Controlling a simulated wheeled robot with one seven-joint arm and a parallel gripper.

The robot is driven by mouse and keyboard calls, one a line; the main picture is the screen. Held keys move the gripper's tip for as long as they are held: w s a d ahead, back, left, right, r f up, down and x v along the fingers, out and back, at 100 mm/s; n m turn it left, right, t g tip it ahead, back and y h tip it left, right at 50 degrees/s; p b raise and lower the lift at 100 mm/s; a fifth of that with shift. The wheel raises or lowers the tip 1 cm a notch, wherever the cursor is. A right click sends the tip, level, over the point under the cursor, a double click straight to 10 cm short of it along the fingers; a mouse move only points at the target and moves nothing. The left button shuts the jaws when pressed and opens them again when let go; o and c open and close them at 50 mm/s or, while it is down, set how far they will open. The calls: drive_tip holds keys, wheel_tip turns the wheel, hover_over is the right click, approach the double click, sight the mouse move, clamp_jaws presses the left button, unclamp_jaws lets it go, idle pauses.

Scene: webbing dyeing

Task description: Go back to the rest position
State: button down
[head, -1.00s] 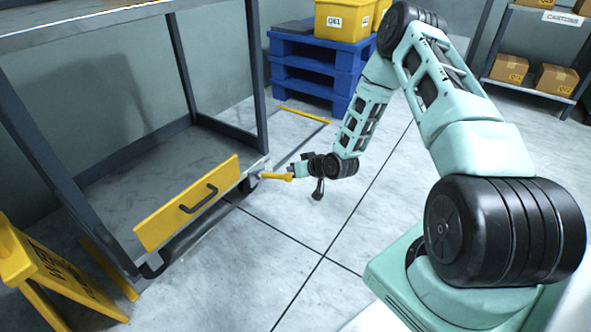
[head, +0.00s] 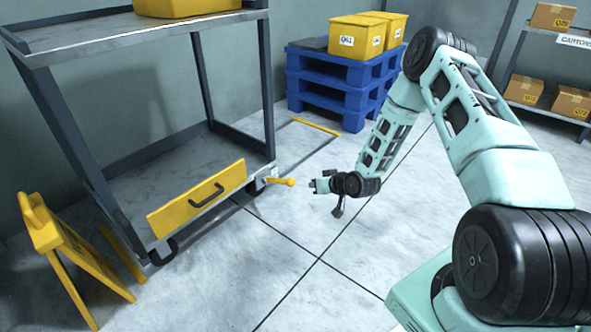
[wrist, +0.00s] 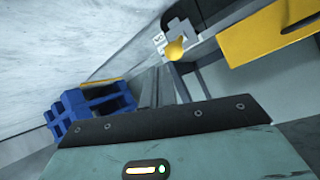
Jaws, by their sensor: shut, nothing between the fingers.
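My gripper (head: 316,185) hangs low above the floor at the end of my bent arm, in the middle of the head view. It is shut and empty. A yellow lever (head: 281,181) sticks out from the lower corner of the grey cart (head: 132,173), just left of my gripper, with a small gap between them. The lever also shows in the wrist view (wrist: 177,49), ahead of the gripper. The fingertips are hard to make out in the wrist view.
The cart has a yellow front panel with a black handle (head: 197,199). A yellow wet-floor sign (head: 75,253) stands at left. A blue pallet stack (head: 329,91) carries yellow bins (head: 357,42). A carton shelf (head: 541,112) stands at far right. The middle floor is clear.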

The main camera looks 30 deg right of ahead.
drive_tip(key=s+a+r+n+g+y+p, duration=0.1)
drive_tip(key=s+a+r+n+g+p, duration=0.2)
drive_tip(key=a+r, duration=1.05)
drive_tip(key=s+a+r+n+g+p, duration=0.35)
drive_tip(key=s+a+r, duration=0.35)
drive_tip(key=a+r, duration=0.35)
drive_tip(key=s+a+r+n+g+h+p, duration=0.1)
drive_tip(key=s+a+r+g+p, duration=0.1)
drive_tip(key=s+r, duration=0.55)
drive_tip(key=s+a+r+n+g+h+p, duration=0.15)
drive_tip(key=s+r, duration=0.25)
drive_tip(key=s, duration=0.7)
drive_tip(key=s+a+r+g+p, duration=0.1)
drive_tip(key=s+r+p, duration=0.1)
drive_tip(key=s+r, duration=0.55)
wheel_tip(320, 180, up, 35)
drive_tip(key=p, duration=3.8)
drive_tip(key=shift+s+a+r, duration=0.15)
drive_tip(key=shift+s+r, duration=0.05)
drive_tip(key=shift+s, duration=0.2)
